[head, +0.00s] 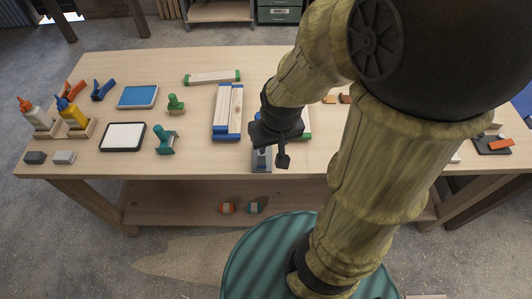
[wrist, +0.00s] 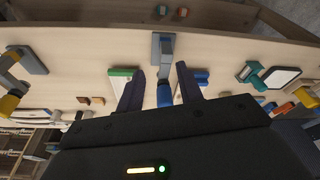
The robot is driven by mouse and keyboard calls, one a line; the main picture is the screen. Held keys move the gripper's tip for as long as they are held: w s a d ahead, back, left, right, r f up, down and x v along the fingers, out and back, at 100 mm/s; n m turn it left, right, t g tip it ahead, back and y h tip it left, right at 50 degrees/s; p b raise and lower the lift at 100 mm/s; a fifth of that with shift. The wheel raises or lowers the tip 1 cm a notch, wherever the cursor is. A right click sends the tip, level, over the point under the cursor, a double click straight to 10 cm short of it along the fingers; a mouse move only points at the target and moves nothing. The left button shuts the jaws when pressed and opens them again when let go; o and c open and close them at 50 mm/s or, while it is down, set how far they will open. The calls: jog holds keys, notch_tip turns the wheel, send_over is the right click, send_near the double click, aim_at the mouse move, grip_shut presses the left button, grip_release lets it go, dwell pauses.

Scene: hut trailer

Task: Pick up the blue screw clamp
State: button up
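The blue screw clamp, grey-bodied with a blue handle, stands near the table's front edge. In the wrist view the clamp (wrist: 163,70) lies between the two fingers of my gripper (wrist: 159,82), its blue end lowest in the picture. The fingers are apart and I see no contact. In the head view my gripper (head: 271,150) hangs over the clamp, of which only the grey lower part (head: 261,160) shows; the rest is hidden behind the gripper. How far the fingers reach down around it I cannot tell.
Wood strips with blue ends (head: 228,105) lie just left of my gripper, and a green-ended strip lies close by on its right. A green clamp (head: 165,140), white pad (head: 123,136) and glue bottles (head: 72,112) are further left on the table (head: 200,165).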

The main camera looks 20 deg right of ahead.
jog(key=shift+o, duration=1.2)
jog(key=shift+f, duration=0.15)
jog(key=d+f+m+y+b, duration=0.3)
jog(key=f+m+y, duration=0.2)
jog(key=f+m, duration=0.1)
jog(key=w+d+f+m+y+b, duration=0.1)
jog(key=d+f+m+y+b, duration=0.2)
jog(key=f+m+y, duration=0.2)
jog(key=d+f+m+y+b, duration=0.3)
jog(key=f+m+y+b, duration=0.1)
jog(key=f+m, duration=0.3)
jog(key=shift+w+d+m+g+y, duration=0.15)
jog(key=shift+d+m+g+y, duration=0.05)
jog(key=shift+m+g+y, duration=0.25)
jog(key=d+t, duration=0.1)
jog(key=d+r+m+t+y, duration=0.1)
jog(key=d, duration=0.1)
jog(key=d+m+t+y+b, duration=0.1)
jog(key=shift+w+d+r+m+t, duration=0.15)
jog(key=shift+w+r+m+t, duration=0.1)
jog(key=shift+r, duration=0.1)
jog(key=shift+d+r, duration=0.2)
